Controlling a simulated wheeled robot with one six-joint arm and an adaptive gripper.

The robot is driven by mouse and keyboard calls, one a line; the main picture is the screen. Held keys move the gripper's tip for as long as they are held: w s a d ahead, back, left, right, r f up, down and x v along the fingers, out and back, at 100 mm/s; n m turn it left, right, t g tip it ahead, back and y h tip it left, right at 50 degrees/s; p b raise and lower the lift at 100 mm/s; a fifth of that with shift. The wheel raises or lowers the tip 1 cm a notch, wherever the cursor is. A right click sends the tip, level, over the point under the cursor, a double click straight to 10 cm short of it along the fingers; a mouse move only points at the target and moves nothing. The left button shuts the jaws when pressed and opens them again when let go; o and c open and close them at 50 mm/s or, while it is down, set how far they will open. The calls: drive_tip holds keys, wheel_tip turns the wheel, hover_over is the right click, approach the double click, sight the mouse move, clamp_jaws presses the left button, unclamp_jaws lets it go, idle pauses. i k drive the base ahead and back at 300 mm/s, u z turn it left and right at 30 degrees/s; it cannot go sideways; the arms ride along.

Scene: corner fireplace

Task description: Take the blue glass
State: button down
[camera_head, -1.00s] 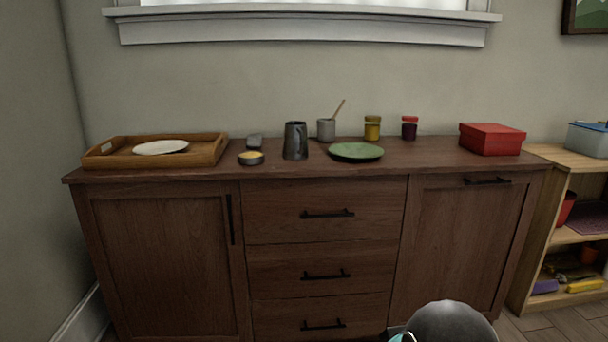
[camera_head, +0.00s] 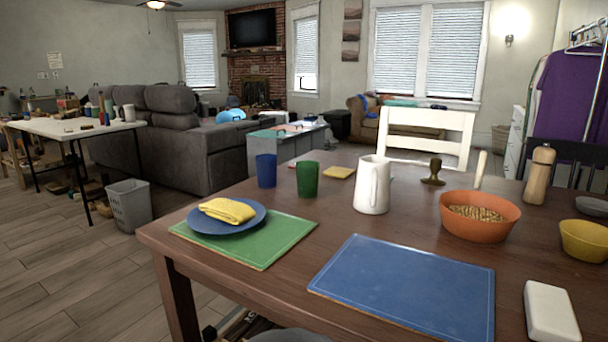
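The blue glass (camera_head: 266,170) stands upright on the dark wooden table (camera_head: 210,292), near its left far edge. A green glass (camera_head: 307,179) stands just to its right and a little nearer. A small part of my own arm or body shows at the bottom edge of the view. My gripper is not in view, so I cannot see whether it is open or shut.
A blue plate with a yellow napkin (camera_head: 228,210) on a green placemat (camera_head: 262,247) lies in front of the glasses. A white pitcher (camera_head: 372,186) stands to their right, then an orange bowl (camera_head: 478,216). A blue placemat (camera_head: 405,285) lies nearer. Open floor lies left of the table.

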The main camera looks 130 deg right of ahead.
sight(266, 165)
drive_tip(key=z, duration=4.55)
drive_tip(key=k, duration=0.5)
drive_tip(key=u, duration=1.3)
drive_tip(key=i, duration=4.1)
drive_tip(key=z, duration=0.4)
